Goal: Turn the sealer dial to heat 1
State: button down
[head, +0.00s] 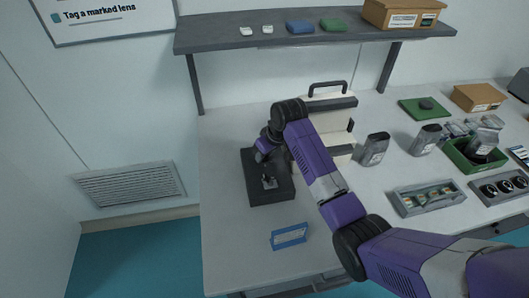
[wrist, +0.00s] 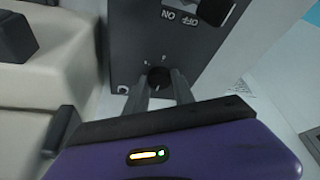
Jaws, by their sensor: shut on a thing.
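The sealer dial (wrist: 159,76) is a small round black knob on a dark grey control panel (wrist: 135,40), seen in the wrist view. Small pale marks surround it, too small to read surely, and I cannot tell where its pointer stands. My gripper (wrist: 158,86) has one finger on each side of the dial and is shut on it. In the head view my gripper (head: 268,182) is low over the dark panel (head: 258,196), and the dial is hidden there. The cream sealer body (head: 336,138) stands beside the panel, partly behind my arm.
A black ON/OFF knob (wrist: 214,10) sits on the same panel. Dark jars (head: 372,149) and a green bin (head: 462,158) are to the right. A shelf (head: 265,40) hangs above.

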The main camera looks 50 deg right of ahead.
jog(key=shift+n, duration=0.5)
jog(key=c, duration=1.1)
grip_release()
jog(key=shift+o, duration=0.2)
jog(key=shift+r, duration=0.1)
jog(key=b+v, duration=0.1)
jog(key=v, duration=0.6)
jog(key=shift+s+d+r, duration=0.15)
jog(key=shift+s+r, duration=0.05)
jog(key=shift+r, duration=0.1)
